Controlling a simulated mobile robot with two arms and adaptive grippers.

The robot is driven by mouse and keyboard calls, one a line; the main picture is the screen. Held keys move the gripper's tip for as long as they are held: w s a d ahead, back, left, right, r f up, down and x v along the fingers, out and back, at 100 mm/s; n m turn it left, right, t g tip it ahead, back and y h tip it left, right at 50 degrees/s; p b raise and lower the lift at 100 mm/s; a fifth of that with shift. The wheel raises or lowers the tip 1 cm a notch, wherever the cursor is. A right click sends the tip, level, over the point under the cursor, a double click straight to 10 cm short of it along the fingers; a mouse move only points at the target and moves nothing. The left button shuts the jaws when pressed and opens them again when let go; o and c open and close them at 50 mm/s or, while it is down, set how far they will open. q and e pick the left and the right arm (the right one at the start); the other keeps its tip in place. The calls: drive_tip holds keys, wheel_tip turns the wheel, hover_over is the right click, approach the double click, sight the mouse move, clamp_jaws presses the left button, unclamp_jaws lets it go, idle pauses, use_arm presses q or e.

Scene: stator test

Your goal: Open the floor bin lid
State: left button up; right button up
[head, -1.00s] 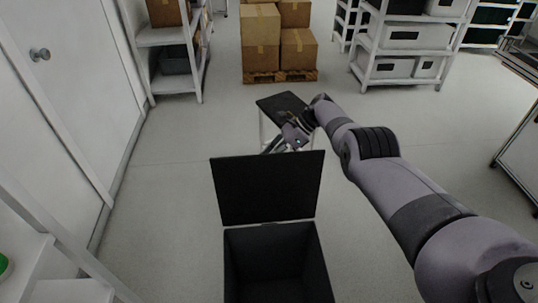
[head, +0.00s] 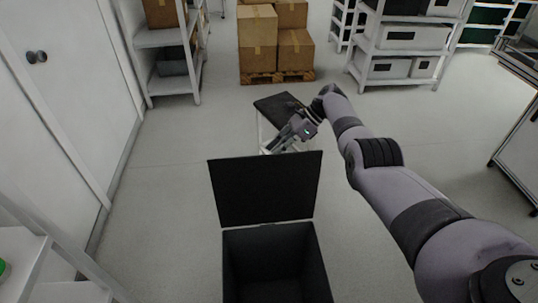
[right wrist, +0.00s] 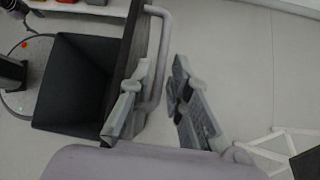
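The black floor bin (head: 318,265) stands open at the bottom centre of the head view. Its black lid (head: 265,190) stands raised at the far edge. In the right wrist view the open bin (right wrist: 75,85) is at the left, with the lid (right wrist: 122,62) edge-on and a grey curved bar (right wrist: 160,45) along its outer side. My right gripper (head: 275,146) is just beyond the lid's top edge. In the right wrist view its fingers (right wrist: 158,98) are apart, with the bar's near end close to the left finger. Contact is unclear. My left gripper is not in view.
A low stand with a black top (head: 272,108) is behind my right gripper. Cardboard boxes (head: 257,32) on a pallet and white shelves (head: 400,45) stand farther back. A door (head: 75,80) is at the left. Open floor lies left of the bin.

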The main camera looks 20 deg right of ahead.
drive_tip(key=v, duration=0.8)
